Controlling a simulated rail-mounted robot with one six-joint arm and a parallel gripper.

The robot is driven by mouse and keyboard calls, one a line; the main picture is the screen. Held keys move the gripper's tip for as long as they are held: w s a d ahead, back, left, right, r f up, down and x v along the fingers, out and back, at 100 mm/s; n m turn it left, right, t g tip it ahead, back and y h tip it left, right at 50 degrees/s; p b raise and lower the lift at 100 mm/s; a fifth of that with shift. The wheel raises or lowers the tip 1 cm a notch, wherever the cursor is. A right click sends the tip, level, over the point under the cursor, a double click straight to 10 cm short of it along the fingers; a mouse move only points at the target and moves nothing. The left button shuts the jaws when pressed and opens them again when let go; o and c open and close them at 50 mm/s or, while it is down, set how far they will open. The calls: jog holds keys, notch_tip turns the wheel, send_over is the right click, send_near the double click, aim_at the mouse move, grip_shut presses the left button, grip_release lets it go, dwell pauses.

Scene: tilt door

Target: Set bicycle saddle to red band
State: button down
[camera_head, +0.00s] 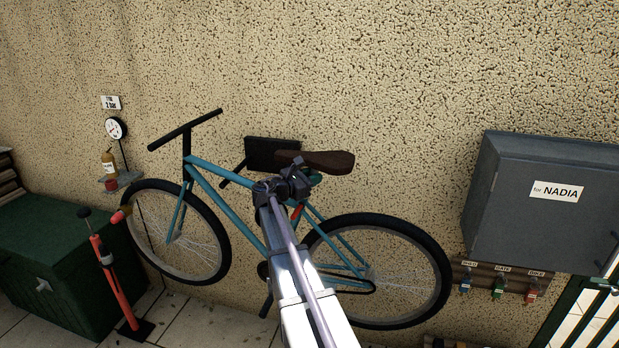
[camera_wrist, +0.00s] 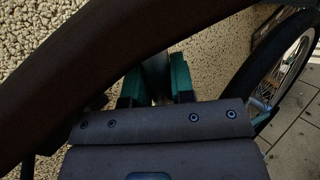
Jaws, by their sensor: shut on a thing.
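The bicycle (camera_head: 226,199) has a teal frame and stands against the wall. Its dark brown saddle (camera_head: 328,162) shows at the top of the seat tube, and it crosses the upper left of the wrist view (camera_wrist: 95,70). My gripper (camera_head: 306,178) is just below the saddle. In the wrist view, its green-padded fingers (camera_wrist: 157,83) close on the grey seat post (camera_wrist: 154,66) under the saddle. A small red part (camera_head: 297,212) shows just below my gripper; I cannot tell whether it is the band. My arm hides much of the seat tube.
A grey wall box (camera_head: 540,205) labelled for Nadia hangs at right, above several labelled keys (camera_head: 498,287). A red floor pump (camera_head: 113,275) and green chest (camera_head: 60,265) stand at left. A dark block (camera_head: 268,152) is on the wall behind the saddle.

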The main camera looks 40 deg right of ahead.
jog(key=r, duration=0.1)
jog(key=r+p, duration=0.1)
jog(key=r, duration=0.1)
jog(key=shift+s+d+r, duration=0.1)
jog(key=shift+s+d, duration=0.15)
jog(key=shift+s, duration=0.15)
jog(key=shift+f, duration=0.2)
jog(key=c, duration=1)
grip_release()
jog(key=shift+o, duration=0.2)
jog(key=a, duration=1)
jog(key=shift+a, duration=0.4)
